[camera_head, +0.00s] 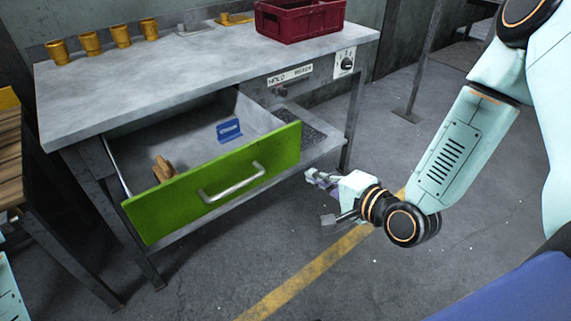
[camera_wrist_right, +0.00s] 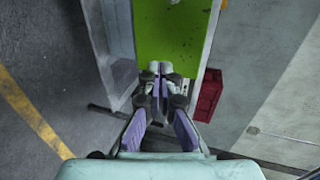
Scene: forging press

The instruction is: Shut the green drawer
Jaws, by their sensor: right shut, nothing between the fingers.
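The green drawer (camera_head: 215,181) stands well open from the grey workbench (camera_head: 200,72). Its green front carries a silver bar handle (camera_head: 232,185). Inside lie a brown object (camera_head: 163,168) and a blue item (camera_head: 229,130). My right gripper (camera_head: 322,196) is just right of the drawer front's right end, off the handle, shut and empty. In the right wrist view, the fingertips (camera_wrist_right: 160,68) appear close together by the end of the green front (camera_wrist_right: 174,35); contact cannot be told. My left gripper is out of view.
A red crate (camera_head: 300,18) and several yellow cups (camera_head: 90,43) stand on the bench top. A control panel with a knob (camera_head: 346,63) is at the bench's right end. A wooden-topped table (camera_head: 10,160) is at left. The floor in front is clear, with a yellow line (camera_head: 305,275).

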